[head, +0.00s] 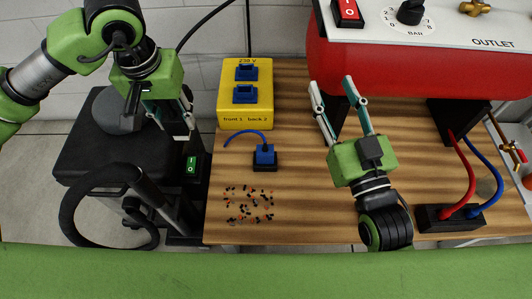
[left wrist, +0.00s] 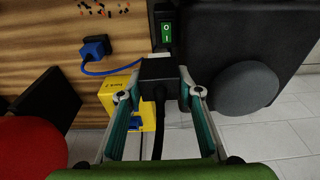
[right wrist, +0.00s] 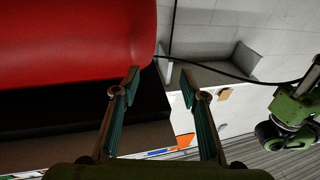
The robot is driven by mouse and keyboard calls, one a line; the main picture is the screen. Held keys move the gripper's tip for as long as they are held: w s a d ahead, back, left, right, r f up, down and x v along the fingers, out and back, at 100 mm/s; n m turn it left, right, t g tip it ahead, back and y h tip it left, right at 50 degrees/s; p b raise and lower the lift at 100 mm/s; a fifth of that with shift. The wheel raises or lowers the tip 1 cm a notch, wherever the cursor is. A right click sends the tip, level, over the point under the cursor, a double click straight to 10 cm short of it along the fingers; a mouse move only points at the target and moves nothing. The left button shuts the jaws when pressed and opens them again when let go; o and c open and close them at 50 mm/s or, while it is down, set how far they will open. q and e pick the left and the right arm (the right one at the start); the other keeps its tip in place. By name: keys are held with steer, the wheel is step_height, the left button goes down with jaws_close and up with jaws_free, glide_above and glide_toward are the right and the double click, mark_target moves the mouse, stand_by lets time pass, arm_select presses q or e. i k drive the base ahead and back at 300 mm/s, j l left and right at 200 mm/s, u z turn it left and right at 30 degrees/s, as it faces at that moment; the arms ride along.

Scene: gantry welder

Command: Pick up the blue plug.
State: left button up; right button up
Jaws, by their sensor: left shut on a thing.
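The blue plug (head: 264,153) sits in a small black block on the wooden bench, with a blue cable curving off to its left. It also shows at the upper left of the left wrist view (left wrist: 95,46). My left gripper (head: 172,118) is left of the bench, above the black machine, well apart from the blue plug. It is shut on a black block (left wrist: 160,76) with a black cable, seen between its fingers in the left wrist view. My right gripper (head: 332,84) is open and empty in front of the red tank.
A yellow socket box (head: 245,115) stands behind the blue plug. Small coloured bits (head: 248,204) lie in front of it. The red tank (head: 420,75) fills the back right. A black block (head: 450,217) with red and blue cables lies at the right. The bench middle is clear.

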mark_target(264, 152)
steer(key=k+j, duration=0.2)
steer(key=j, duration=0.15)
steer(key=k+j, duration=0.2)
steer(key=j, duration=0.2)
steer(key=k+j, duration=0.25)
steer(key=i+j+z, duration=0.05)
steer(key=j, duration=0.1)
